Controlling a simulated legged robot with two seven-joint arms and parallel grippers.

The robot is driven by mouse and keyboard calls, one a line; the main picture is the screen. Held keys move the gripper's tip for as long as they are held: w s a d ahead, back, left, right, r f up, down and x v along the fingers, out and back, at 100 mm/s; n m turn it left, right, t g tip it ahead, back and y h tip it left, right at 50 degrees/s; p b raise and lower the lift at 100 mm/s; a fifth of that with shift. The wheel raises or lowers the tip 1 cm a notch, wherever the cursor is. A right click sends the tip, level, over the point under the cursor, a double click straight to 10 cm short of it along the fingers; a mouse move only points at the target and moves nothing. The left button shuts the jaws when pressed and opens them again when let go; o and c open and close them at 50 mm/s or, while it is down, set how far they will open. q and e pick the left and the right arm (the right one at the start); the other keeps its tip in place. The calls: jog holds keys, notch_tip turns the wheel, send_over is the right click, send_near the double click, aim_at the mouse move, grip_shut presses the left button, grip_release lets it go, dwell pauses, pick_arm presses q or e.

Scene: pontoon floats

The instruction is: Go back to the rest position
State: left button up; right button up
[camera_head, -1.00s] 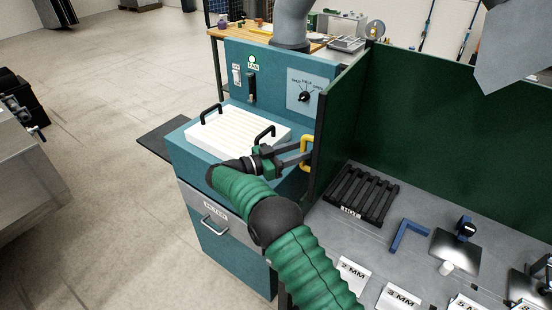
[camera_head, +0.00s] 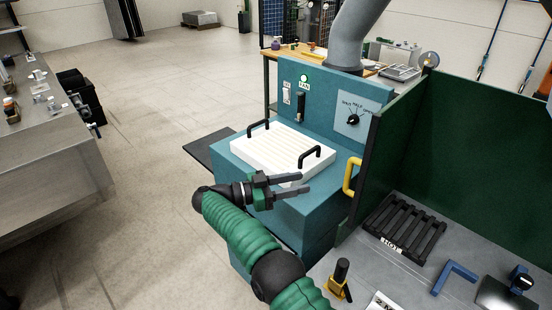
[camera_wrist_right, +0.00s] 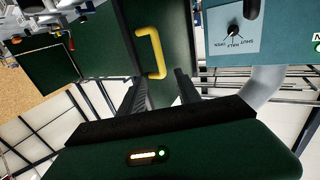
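My right gripper (camera_head: 304,182) is open and empty, in front of the teal cabinet (camera_head: 318,212). Its two dark fingers also show apart in the right wrist view (camera_wrist_right: 160,82). The yellow handle (camera_head: 347,180) on the edge of the green panel (camera_head: 460,150) is to the right of the fingertips, apart from them. In the wrist view the handle (camera_wrist_right: 160,52) shows beyond the fingers, with nothing between them. My left gripper is not in view.
A white slatted tray (camera_head: 275,148) with two black handles lies on the cabinet, just beyond my gripper. A black rack (camera_head: 404,230), a blue angle piece (camera_head: 455,276) and a small black-and-yellow item (camera_head: 341,280) are on the grey bench at right. Open floor (camera_head: 130,170) is at left.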

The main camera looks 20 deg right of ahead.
jog(key=w+a+r+n+t+y, duration=0.1)
jog(key=w+r+n+t+y, duration=0.2)
jog(key=w+r+n+t, duration=0.4)
jog(key=w+r+n+t+y, duration=0.2)
jog(key=w+n+t+y, duration=0.1)
jog(key=w+t, duration=0.4)
jog(key=s+a+f+n+g+y, duration=0.1)
jog(key=s+a+f+n+y, duration=0.25)
jog(key=s+f+y, duration=0.25)
jog(key=s+a+f+n+y, duration=0.2)
jog(key=s+f+n+y, duration=0.2)
jog(key=s+f+y, duration=0.15)
jog(key=s+d+f+g, duration=0.1)
jog(key=s+f+g, duration=0.2)
jog(key=s, duration=0.7)
jog(key=s+f+g, duration=0.4)
jog(key=s+f, duration=0.2)
jog(key=s, duration=0.4)
jog(key=s+d+f+g, duration=0.1)
jog(key=s+f+g, duration=0.2)
jog(key=s, duration=0.8)
notch_tip(320, 180, down, 2)
jog(key=shift+d+f, duration=0.25)
jog(key=shift+d, duration=0.05)
jog(key=shift+n+y, duration=0.25)
